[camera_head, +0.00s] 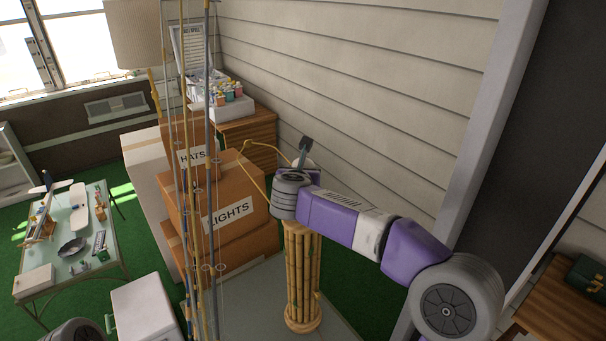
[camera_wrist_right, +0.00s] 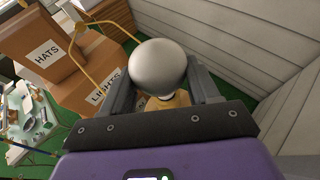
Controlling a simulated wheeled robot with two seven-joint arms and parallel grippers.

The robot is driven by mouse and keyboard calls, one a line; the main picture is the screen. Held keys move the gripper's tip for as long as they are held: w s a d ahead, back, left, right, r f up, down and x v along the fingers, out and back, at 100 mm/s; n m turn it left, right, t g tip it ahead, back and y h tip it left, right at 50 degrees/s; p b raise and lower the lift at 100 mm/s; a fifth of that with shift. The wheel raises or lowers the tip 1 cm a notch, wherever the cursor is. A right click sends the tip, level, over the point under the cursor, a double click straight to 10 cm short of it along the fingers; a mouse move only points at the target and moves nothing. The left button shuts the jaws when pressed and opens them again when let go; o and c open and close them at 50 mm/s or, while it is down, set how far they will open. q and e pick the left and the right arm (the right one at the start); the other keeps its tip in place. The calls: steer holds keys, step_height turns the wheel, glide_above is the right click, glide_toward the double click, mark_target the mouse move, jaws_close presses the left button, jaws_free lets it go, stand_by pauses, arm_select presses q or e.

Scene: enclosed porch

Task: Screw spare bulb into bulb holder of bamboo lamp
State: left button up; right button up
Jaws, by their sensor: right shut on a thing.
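The bamboo lamp (camera_head: 301,275) stands upright in the head view, its column of tan canes below my right gripper (camera_head: 305,152). My right arm reaches over to the lamp's top from the right. In the right wrist view, the round whitish spare bulb (camera_wrist_right: 158,66) sits between the two dark fingers of my right gripper (camera_wrist_right: 158,88), which is shut on it. A tan part of the lamp (camera_wrist_right: 178,101) shows just below the bulb. The bulb's base and the bulb holder are hidden, so I cannot tell whether they touch. My left gripper is out of view.
Upright fishing rods (camera_head: 209,120) stand left of the lamp. A thin yellow bent frame (camera_head: 257,178) rises beside the lamp top. Cardboard boxes (camera_head: 222,190) are stacked behind, near the siding wall (camera_head: 370,80). A cluttered glass table (camera_head: 60,262) is at left.

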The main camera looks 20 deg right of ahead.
steer(key=shift+w+a+r+m+g+h+p, duration=0.15)
steer(key=shift+m+g+h+p, duration=0.1)
steer(key=shift+m+h, duration=0.3)
steer(key=shift+a+m+g+h+p, duration=0.1)
steer(key=shift+m+g+h+p, duration=0.15)
steer(key=shift+m+h, duration=0.25)
steer(key=o, duration=0.4)
steer(key=shift+h, duration=0.25)
steer(key=shift+c, duration=0.2)
steer(key=o, duration=0.5)
steer(key=shift+d, duration=0.1)
steer(key=shift+o, duration=0.4)
steer(key=shift+o, duration=0.7)
